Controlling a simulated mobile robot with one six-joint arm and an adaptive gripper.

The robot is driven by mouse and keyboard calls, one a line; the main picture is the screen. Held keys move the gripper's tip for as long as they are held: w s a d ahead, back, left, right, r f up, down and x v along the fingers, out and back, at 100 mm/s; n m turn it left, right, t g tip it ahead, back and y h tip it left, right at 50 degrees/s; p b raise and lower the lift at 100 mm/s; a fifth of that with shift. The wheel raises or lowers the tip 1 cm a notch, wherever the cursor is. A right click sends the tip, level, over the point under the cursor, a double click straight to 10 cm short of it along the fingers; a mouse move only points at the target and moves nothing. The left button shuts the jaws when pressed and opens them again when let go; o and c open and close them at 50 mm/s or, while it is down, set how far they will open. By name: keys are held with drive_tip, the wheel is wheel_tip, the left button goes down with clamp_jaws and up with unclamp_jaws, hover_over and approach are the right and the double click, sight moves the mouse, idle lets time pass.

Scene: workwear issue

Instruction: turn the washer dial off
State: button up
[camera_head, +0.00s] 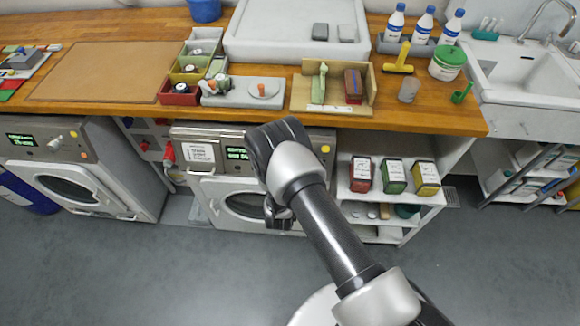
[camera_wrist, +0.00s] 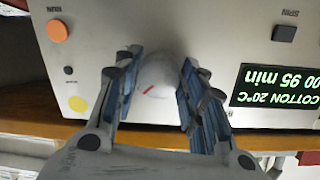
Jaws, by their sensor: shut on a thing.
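The washer dial (camera_wrist: 158,75) is a pale round knob with a red mark on the washer's light panel. In the wrist view, my gripper (camera_wrist: 159,68) has one blue-padded finger on each side of it and is shut on it. The display (camera_wrist: 275,86) beside it is lit green and reads, upside down, COTTON 20°C and 95 min. In the head view, the middle washer (camera_head: 236,197) stands under the wooden counter. My arm hides the dial and most of the gripper there.
An orange button (camera_wrist: 57,30), a yellow button (camera_wrist: 78,104) and a dark button (camera_wrist: 285,33) sit near the dial. The counter (camera_head: 440,112) overhangs the washers. Another washer (camera_head: 70,187) stands left, and open shelves (camera_head: 385,195) stand right. The grey floor in front is clear.

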drive_tip(key=c, duration=0.4)
drive_tip(key=shift+o, duration=0.2)
drive_tip(key=shift+n, duration=0.3)
drive_tip(key=shift+f+n+h+b, duration=0.1)
drive_tip(key=shift+n+h+b, duration=0.2)
drive_tip(key=shift+n+b, duration=2.5)
drive_tip(key=shift+n+p, duration=1.05)
drive_tip(key=shift+n, duration=0.15)
drive_tip(key=o, duration=1.1)
drive_tip(key=shift+c, duration=0.2)
drive_tip(key=shift+s, duration=0.1)
